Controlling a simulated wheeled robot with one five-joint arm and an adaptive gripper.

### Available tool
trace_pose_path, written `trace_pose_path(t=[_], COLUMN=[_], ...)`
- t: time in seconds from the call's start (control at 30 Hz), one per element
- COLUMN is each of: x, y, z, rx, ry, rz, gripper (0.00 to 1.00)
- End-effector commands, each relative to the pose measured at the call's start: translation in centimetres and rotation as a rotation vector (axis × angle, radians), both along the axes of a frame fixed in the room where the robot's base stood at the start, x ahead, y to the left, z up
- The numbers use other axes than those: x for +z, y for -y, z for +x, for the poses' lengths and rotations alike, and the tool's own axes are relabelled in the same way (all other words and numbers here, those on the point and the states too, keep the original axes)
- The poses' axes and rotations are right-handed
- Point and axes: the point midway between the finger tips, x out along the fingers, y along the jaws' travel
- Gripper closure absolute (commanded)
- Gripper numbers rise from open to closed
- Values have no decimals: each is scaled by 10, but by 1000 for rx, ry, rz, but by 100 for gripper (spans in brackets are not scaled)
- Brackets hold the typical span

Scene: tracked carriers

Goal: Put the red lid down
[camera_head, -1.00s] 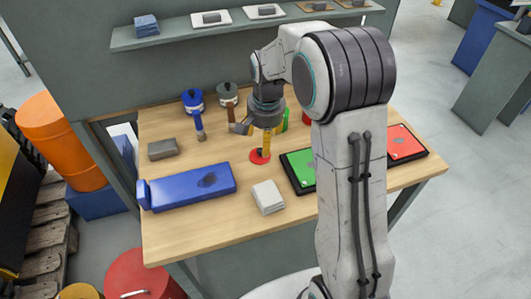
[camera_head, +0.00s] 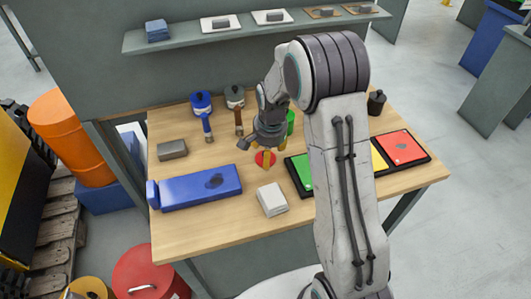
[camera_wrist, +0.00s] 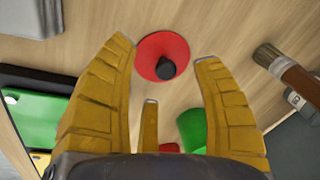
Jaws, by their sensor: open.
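The red lid (camera_wrist: 150,47) is a round disc with a black knob (camera_wrist: 166,69). It appears to lie flat on the wooden table, knob towards my wrist camera. In the head view the lid (camera_head: 259,156) shows near the table's middle, partly covered by a yellow finger. My gripper (camera_wrist: 166,50) has yellow fingers spread apart, with the lid between and beyond their tips. In the head view my gripper (camera_head: 267,160) points down at the lid.
A blue box (camera_head: 200,187) and a white block (camera_head: 271,199) lie in front of the lid. A blue-handled brush (camera_head: 207,125) and a brown brush (camera_head: 238,120) lie behind. A green object (camera_wrist: 190,130) stands near my gripper. A tray (camera_head: 428,160) holds coloured panels.

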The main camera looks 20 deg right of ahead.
Motion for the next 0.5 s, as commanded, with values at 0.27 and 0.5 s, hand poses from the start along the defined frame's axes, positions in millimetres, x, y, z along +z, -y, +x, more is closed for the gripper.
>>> trace_pose_path(t=[0.27,0.5], x=[-16,-18], y=[0,0], z=[3,3], rx=[1,1], ry=[-1,0], rz=[0,0], gripper=[39,39])
